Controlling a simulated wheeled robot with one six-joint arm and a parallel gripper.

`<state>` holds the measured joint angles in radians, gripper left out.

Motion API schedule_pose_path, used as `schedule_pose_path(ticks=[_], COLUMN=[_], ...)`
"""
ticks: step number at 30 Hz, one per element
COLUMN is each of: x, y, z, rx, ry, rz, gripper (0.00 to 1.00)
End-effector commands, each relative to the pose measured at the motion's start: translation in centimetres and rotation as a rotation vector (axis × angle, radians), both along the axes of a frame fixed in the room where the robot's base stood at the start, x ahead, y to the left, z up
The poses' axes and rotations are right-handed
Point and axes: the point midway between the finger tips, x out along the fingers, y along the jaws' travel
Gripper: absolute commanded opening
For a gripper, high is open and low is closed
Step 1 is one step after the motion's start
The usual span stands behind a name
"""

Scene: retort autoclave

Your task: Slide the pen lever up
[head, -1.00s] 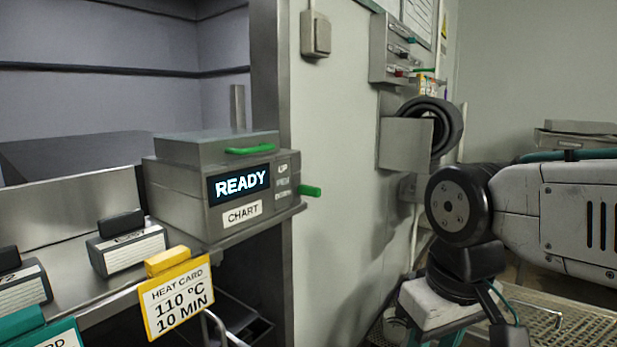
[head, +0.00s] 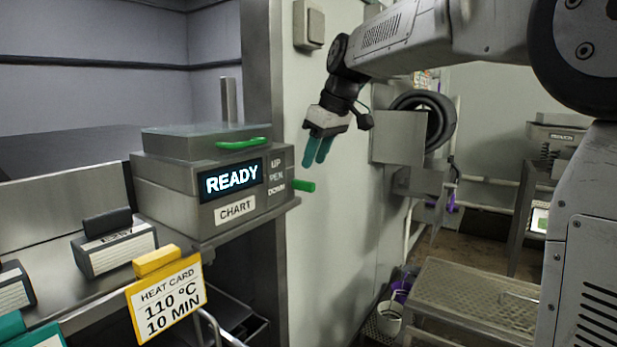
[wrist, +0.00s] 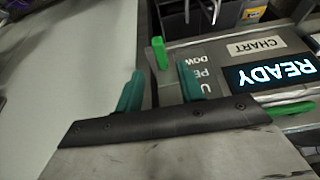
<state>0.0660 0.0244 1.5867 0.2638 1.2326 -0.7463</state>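The pen lever is a short green bar (head: 304,186) on the right side of the grey chart recorder (head: 165,190). It sits level with the DOWN word of the UP / PEN / DOWN label (head: 277,177). The lever also shows in the wrist view (wrist: 160,53), just beyond the fingertips and between their lines. My gripper (head: 316,155) has two teal fingers pointing down, above and slightly right of the lever in the head view. In the wrist view the fingers (wrist: 160,72) are apart with nothing between them, not visibly touching the lever.
The recorder's screen (head: 231,182) reads READY, and a second green handle (head: 243,143) is on its lid. A yellow heat card (head: 167,298) hangs in front. A pale wall panel (head: 335,230) stands right of the lever, and a holder with a black coil (head: 425,120) is further right.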

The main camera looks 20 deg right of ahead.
Motion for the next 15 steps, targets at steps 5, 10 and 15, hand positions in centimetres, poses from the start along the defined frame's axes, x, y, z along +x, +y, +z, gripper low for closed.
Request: schedule_pose_path(ticks=[5,10,15], x=[0.8,1.5,1.7], y=[0.8,1.2,1.4], z=[-2.9,-4.8,-5.4], rx=[0.0,0.0,0.0], ry=[0.004,0.002,0.001], rz=[0.001,-0.001,-0.001], gripper=[0.38,0.38,0.38])
